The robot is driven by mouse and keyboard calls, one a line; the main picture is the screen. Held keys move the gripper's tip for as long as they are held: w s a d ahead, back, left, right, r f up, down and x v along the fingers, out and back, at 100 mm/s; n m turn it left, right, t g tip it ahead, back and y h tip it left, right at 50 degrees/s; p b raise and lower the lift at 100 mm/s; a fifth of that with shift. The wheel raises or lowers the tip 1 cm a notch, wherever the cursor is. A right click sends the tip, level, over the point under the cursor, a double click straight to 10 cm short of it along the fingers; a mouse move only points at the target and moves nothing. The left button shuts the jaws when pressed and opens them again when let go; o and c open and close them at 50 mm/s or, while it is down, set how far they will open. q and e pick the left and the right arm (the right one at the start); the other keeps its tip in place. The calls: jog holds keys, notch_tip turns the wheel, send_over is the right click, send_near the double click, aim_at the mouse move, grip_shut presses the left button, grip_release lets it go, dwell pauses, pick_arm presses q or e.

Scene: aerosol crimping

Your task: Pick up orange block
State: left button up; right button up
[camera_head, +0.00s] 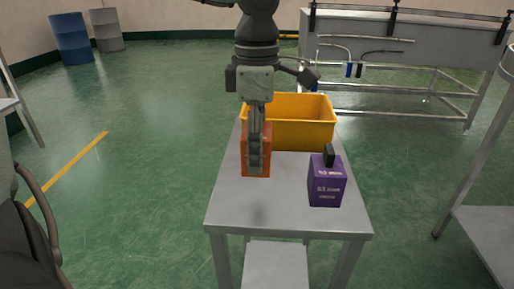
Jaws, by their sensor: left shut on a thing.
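The orange block (246,165) is on or just above the grey table, left of its middle; I cannot tell whether it touches the top. My left gripper (255,165) comes down from above in front of it and is shut on it, covering the block's middle. My right gripper is not in view.
A purple block (326,189) with a black handle stands on the grey table (285,219) to the right. A yellow bin (305,128) sits behind the orange block. A metal bench (380,55) stands further back, and two drums (72,38) at the far left.

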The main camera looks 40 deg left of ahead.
pick_arm(q)
jog(key=shift+r+p, duration=0.75)
jog(key=shift+r, duration=0.65)
